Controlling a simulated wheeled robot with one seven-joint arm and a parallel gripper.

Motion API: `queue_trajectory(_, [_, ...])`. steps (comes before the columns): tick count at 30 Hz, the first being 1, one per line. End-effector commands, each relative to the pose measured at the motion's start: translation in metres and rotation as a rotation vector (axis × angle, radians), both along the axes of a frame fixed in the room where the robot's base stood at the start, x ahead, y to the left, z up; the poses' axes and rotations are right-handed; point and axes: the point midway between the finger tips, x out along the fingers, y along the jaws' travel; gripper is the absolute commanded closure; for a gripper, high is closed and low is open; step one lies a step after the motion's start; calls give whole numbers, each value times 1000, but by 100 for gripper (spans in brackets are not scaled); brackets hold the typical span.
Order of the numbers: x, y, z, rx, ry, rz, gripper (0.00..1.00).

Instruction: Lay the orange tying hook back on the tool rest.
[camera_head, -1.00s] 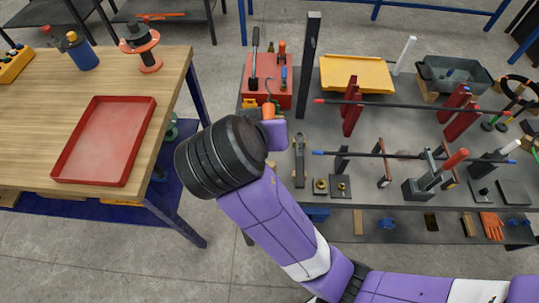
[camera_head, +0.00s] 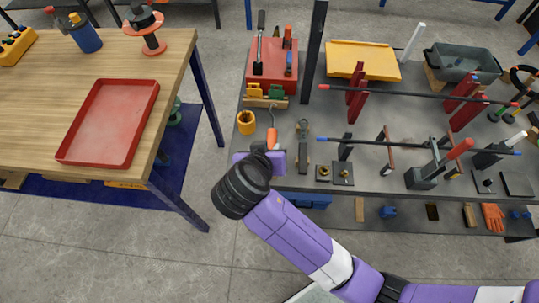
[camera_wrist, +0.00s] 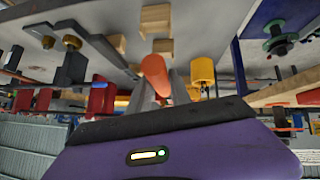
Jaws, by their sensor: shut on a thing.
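The orange tying hook (camera_head: 272,138) points away from me, with its thin metal shank running up from the orange handle. My gripper (camera_head: 272,149) is shut on its handle at the near edge of the grey table. In the wrist view the orange handle (camera_wrist: 155,74) stands between the two fingers of my gripper (camera_wrist: 160,90). Pale wooden pieces (camera_head: 263,102) lie just beyond the hook's tip and may be the tool rest; I cannot tell for sure. The wrist view does not show clearly whether the hook touches anything.
A yellow cup (camera_head: 246,122) stands close to the left of the hook. A dark metal tool (camera_head: 304,150) lies close to the right. The wooden workbench (camera_head: 110,178) is at left, across a gap.

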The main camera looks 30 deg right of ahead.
Motion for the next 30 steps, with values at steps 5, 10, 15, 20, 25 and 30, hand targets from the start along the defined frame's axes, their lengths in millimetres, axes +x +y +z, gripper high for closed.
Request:
queue_trajectory(5, [-1,0,-19,-2,3,1,100])
queue_trajectory(10, [0,0,-37,-1,2,0,100])
queue_trajectory(15, [0,0,-40,1,-2,0,100])
queue_trajectory(20, [0,0,-41,1,-2,0,100])
queue_trajectory(25, [0,0,-46,-1,-1,0,100])
queue_trajectory(30, [0,0,-46,0,0,0,54])
